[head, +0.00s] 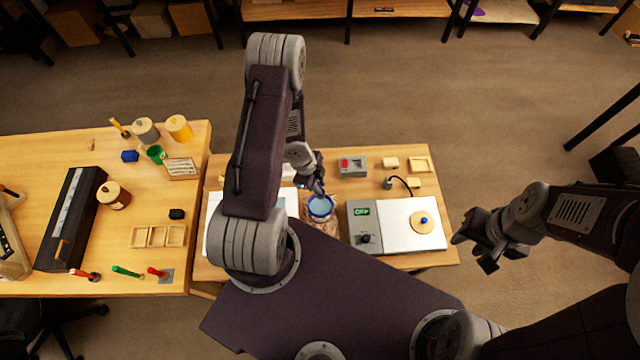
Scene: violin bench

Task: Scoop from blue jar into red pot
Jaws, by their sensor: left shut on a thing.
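The blue jar (320,208) is a round container with a blue rim and a pale blue inside, standing on the right-hand bench, left of the hot plate. My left gripper (318,190) points down at the jar's far rim. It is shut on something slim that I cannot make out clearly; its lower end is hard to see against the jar. I cannot see a red pot; my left arm covers part of the bench. My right gripper (474,251) is open and empty, off the bench's right edge.
The hot plate (397,238) has a dark panel reading OFF and a round wooden disc (424,222) on it. A grey box with a red switch (352,166) stands behind. The left bench (60,155) holds pots, a green cup (155,154) and brushes.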

